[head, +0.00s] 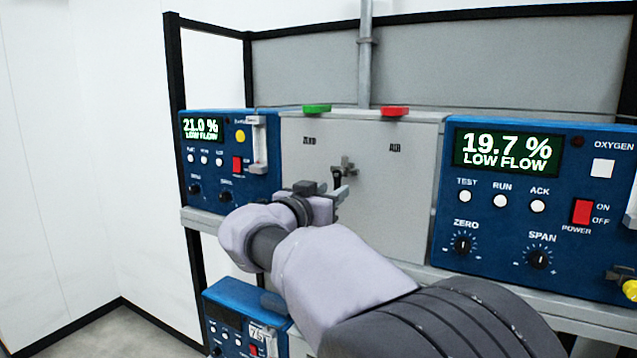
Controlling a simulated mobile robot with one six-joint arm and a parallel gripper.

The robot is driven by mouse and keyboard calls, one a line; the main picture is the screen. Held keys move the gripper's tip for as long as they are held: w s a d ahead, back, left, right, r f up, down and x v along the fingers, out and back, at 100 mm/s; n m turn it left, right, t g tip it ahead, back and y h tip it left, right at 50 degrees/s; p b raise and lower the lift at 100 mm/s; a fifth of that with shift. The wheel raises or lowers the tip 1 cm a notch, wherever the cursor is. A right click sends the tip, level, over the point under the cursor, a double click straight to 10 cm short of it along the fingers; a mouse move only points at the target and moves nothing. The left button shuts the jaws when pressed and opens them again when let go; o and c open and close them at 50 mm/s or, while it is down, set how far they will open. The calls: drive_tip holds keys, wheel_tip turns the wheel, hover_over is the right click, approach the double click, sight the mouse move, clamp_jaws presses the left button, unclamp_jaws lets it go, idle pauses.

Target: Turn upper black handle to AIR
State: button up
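The upper black handle (337,177) is on a metal valve fitting on the grey panel (400,205). It points down, slightly left of the fitting's middle. The label AIR (395,147) is up and right of the valve; another label, which looks like ZERO (309,141), is up and left. My gripper (329,189) is at the lower end of the handle, reaching in from below. Its fingers overlap the handle's lower end in the picture. I cannot tell whether they touch or grip it. My arm hides the panel below.
A blue analyser (222,165) stands left of the panel, and a larger one (560,200) stands right. A green piece (317,108) and a red piece (394,111) sit on the panel's top edge. A vertical pipe (366,60) rises behind. Another blue unit (240,310) is below.

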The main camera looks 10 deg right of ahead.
drive_tip(key=shift+x, duration=0.95)
clamp_jaws()
drive_tip(key=shift+d+f+n+b, duration=0.1)
drive_tip(key=shift+f+n+b, duration=0.05)
drive_tip(key=shift+n+b, duration=0.2)
drive_tip(key=shift+s+d+r+n+b, duration=0.35)
drive_tip(key=shift+r+n+b, duration=0.25)
drive_tip(key=shift+n, duration=2.25)
drive_tip(key=shift+s+d+r+n+b, duration=0.25)
drive_tip(key=shift+d+r+n+b, duration=0.3)
drive_tip(key=shift+n, duration=2.3)
drive_tip(key=shift+s+d+r+n+b, duration=0.25)
drive_tip(key=shift+r+n+b, duration=0.35)
drive_tip(key=shift+n, duration=2.25)
drive_tip(key=shift+f, duration=0.1)
